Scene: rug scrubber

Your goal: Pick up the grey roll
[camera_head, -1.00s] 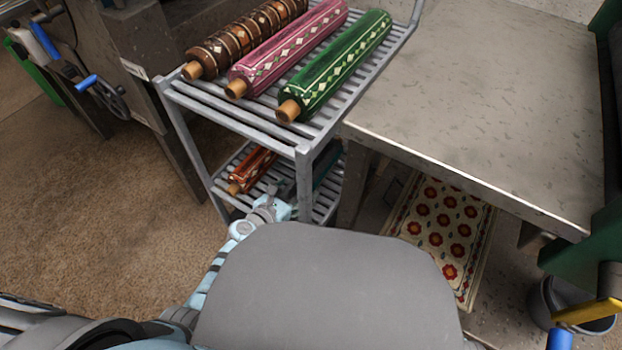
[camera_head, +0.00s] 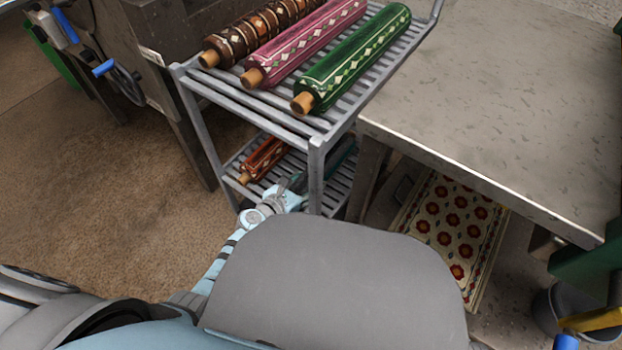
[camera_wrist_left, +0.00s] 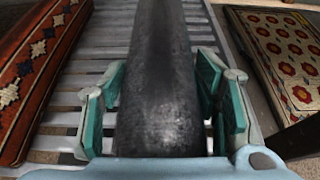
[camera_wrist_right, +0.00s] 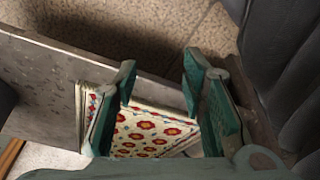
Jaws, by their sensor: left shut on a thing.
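The grey roll (camera_wrist_left: 160,85), dark and smooth, runs away from me along the slats in the left wrist view. My left gripper (camera_wrist_left: 161,78) straddles it, one finger on each side, and is shut on it. In the head view my left gripper (camera_head: 292,188) reaches in at the rack's lower shelf; the roll is mostly hidden there. My right gripper (camera_wrist_right: 158,82) has its fingers apart and nothing between them, in the right wrist view.
The metal rack (camera_head: 317,150) carries brown, pink and green (camera_head: 355,60) rolls on top. An orange patterned roll (camera_wrist_left: 38,75) lies left of the grey roll on the lower shelf. A grey table (camera_head: 500,100) stands right, with a floral rug (camera_head: 455,228) beneath.

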